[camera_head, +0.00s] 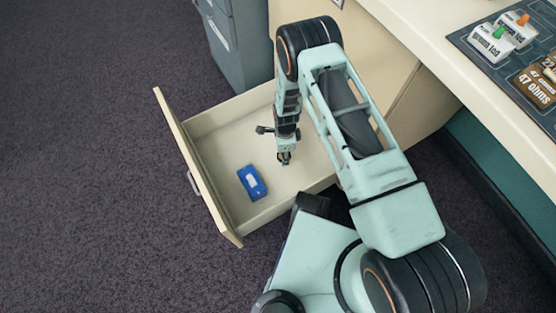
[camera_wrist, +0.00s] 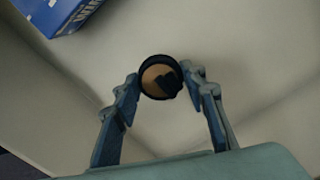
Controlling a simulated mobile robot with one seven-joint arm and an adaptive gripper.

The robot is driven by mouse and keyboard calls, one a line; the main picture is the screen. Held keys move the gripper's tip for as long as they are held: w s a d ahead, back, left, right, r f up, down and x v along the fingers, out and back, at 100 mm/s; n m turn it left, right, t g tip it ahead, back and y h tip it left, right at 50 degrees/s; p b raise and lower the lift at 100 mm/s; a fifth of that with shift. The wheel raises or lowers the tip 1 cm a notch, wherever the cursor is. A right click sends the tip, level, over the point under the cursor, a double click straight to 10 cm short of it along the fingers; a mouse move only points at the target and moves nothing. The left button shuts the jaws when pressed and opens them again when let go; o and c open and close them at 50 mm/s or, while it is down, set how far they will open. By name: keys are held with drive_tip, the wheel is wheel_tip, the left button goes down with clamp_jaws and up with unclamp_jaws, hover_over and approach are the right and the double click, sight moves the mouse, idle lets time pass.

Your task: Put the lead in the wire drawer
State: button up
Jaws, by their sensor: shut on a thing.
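My gripper (camera_head: 285,158) points down over the inside of the open drawer (camera_head: 227,222). In the wrist view my gripper (camera_wrist: 160,82) is shut on a small round thing with a dark rim and a tan and black face, which appears to be the lead (camera_wrist: 153,72). It is held between the two fingertips. In the head view the held thing is too small to make out clearly. The drawer is pulled out, pale inside, with a blue box (camera_head: 251,182) lying on its floor. I cannot tell how far the lead is above the drawer floor.
The blue box also shows at the top left of the wrist view (camera_wrist: 52,12). A grey cabinet (camera_head: 235,45) stands behind the drawer. The desk above at right bears a dark mat with a green led block (camera_head: 491,42) and other labelled blocks. Open carpet lies left.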

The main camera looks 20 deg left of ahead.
drive_tip(key=shift+f+b, duration=1.1)
drive_tip(key=shift+f, duration=2.2)
drive_tip(key=shift+f, duration=0.1)
drive_tip(key=shift+f, duration=0.1)
drive_tip(key=o, duration=1.1)
wheel_tip(320, 180, up, 12)
drive_tip(key=p, duration=0.4)
drive_tip(key=shift+r, duration=0.2)
